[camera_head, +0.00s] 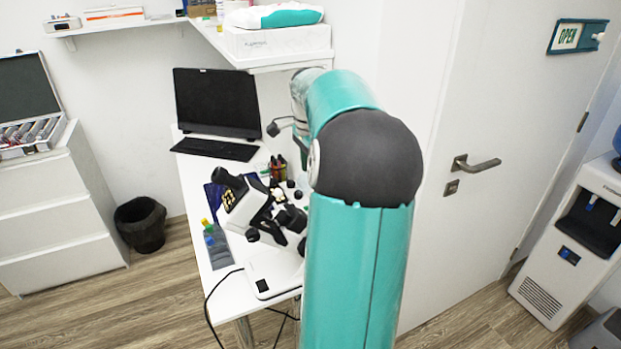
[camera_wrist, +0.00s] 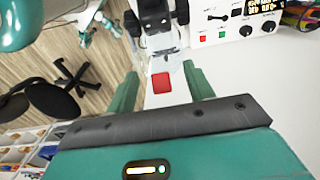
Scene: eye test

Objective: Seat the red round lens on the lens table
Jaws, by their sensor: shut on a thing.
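In the wrist view, a small red piece (camera_wrist: 161,83) on a white backing shows between the two teal fingers of my gripper (camera_wrist: 161,72). It looks more square than round from here; I take it for the red lens. My gripper is shut on it. A black and white optical instrument (camera_wrist: 157,22) stands just beyond the fingertips. In the head view, the instrument (camera_head: 250,203) stands on the white desk, and my arm hides the gripper and the lens. I cannot tell which part is the lens table.
A white desk (camera_head: 190,170) carries a black monitor (camera_head: 216,102) and keyboard (camera_head: 214,149). An open case (camera_head: 30,135) of colored items sits on the left cabinet. A control box (camera_wrist: 233,22) with knobs stands right of the instrument. A shelf (camera_head: 293,62) overhangs the desk.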

